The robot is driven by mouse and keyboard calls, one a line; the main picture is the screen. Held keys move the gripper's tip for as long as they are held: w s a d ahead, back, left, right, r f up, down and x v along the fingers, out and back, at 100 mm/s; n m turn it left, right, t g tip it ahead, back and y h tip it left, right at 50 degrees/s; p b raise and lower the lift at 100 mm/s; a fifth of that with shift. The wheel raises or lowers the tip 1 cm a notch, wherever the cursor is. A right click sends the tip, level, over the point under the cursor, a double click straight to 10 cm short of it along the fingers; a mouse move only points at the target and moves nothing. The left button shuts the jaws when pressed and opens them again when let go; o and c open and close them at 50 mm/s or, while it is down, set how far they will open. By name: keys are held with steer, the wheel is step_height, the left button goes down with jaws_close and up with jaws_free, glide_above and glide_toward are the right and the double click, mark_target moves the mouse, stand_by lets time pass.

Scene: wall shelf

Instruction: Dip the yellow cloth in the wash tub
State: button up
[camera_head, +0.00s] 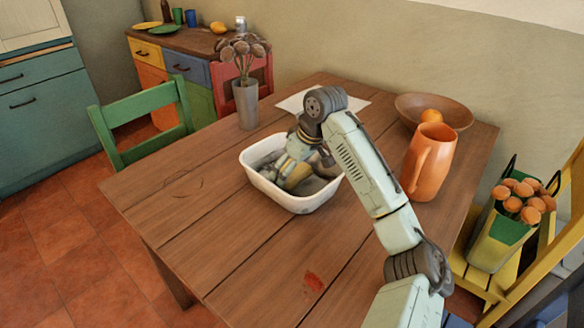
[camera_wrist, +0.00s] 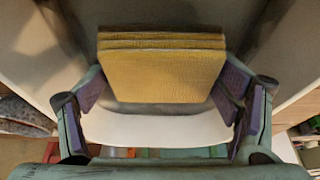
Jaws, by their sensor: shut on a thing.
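The yellow cloth (camera_wrist: 163,72) is folded in layers and sits between the fingers of my gripper (camera_wrist: 163,100) in the wrist view. In the head view a small part of the cloth (camera_head: 297,176) shows inside the white wash tub (camera_head: 296,203). The tub stands on the wooden table and holds greyish water. My gripper (camera_head: 290,168) reaches down into the tub and is shut on the cloth. The arm hides part of the tub's right side. How deep the cloth sits in the water is hard to tell.
A grey vase (camera_head: 246,105) with dried flowers stands behind the tub. The table's front left (camera_head: 200,225) is clear.

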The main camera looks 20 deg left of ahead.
steer(key=shift+f, duration=0.85)
stand_by(1.6)
steer(key=shift+r, duration=0.1)
step_height(320, 180, up, 8)
steer(key=p, duration=0.7)
steer(key=shift+r, duration=0.15)
steer(key=shift+r+p, duration=0.4)
steer(key=shift+r, duration=2)
